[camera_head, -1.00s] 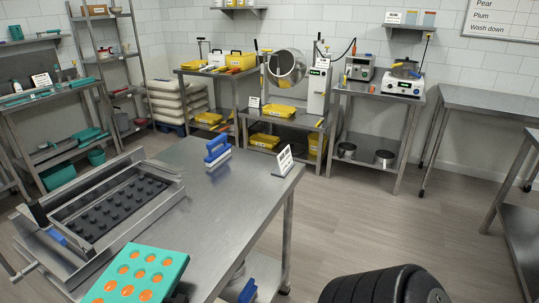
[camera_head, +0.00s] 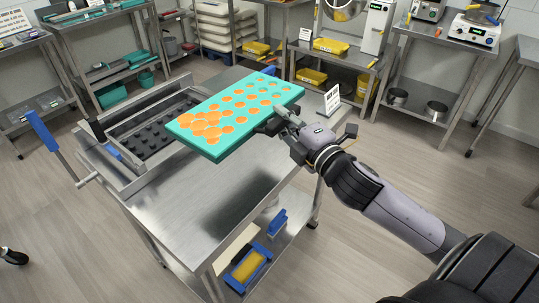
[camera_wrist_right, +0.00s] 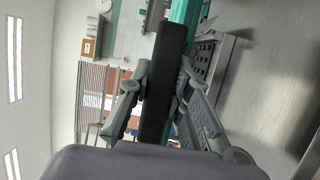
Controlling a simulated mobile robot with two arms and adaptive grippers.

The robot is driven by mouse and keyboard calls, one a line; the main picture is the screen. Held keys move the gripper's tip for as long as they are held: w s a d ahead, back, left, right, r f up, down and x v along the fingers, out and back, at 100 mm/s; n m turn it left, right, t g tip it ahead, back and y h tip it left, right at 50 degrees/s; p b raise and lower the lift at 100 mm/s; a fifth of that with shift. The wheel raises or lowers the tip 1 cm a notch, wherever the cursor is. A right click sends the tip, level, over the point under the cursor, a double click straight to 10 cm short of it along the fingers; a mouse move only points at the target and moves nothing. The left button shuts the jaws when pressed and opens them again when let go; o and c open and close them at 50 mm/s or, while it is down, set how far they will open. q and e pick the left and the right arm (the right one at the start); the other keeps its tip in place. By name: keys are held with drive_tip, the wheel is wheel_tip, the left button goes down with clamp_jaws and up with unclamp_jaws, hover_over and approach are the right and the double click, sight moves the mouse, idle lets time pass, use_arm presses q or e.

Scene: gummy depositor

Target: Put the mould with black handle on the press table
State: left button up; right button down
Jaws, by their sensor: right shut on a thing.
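The mould (camera_head: 217,150) is a flat teal tray with rows of orange rounds. My right gripper (camera_head: 279,122) is shut on its handle at the near right side. In the right wrist view the black handle (camera_wrist_right: 165,85) stands between the fingers, with the mould's teal edge (camera_wrist_right: 187,12) beyond. The mould is over the steel press table (camera_head: 193,207), slightly tilted; its far left corner overlaps the press (camera_head: 135,137) with black pegs in the picture. I cannot tell its exact height. A dark tip at the left edge looks like my left gripper (camera_head: 14,256); its jaws are not readable.
A white sign (camera_head: 332,100) stands at the table's far right corner. The press's blue lever (camera_head: 42,131) sticks out left. A blue-framed tray (camera_head: 247,268) is on the lower shelf. The near part of the tabletop is clear. Shelves and side tables line the back wall.

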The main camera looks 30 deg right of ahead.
use_arm(q)
drive_tip(key=shift+w+a+f+b, duration=0.15)
drive_tip(key=shift+w+f+b, duration=0.05)
drive_tip(key=shift+f+b, duration=0.45)
drive_tip(key=shift+w+a+f+b, duration=0.1)
drive_tip(key=shift+w+f+b, duration=0.1)
drive_tip(key=shift+f+b, duration=0.45)
use_arm(e)
drive_tip(key=shift+f, duration=9.7)
use_arm(q)
drive_tip(key=shift+f, duration=0.1)
use_arm(e)
drive_tip(key=shift+f, duration=0.15)
drive_tip(key=c, duration=1.8)
unclamp_jaws()
drive_tip(key=shift+o, duration=0.2)
use_arm(q)
drive_tip(key=shift+f+b, duration=0.95)
drive_tip(key=shift+b, duration=0.05)
use_arm(e)
drive_tip(key=s, duration=1.2)
drive_tip(key=shift+d, duration=0.2)
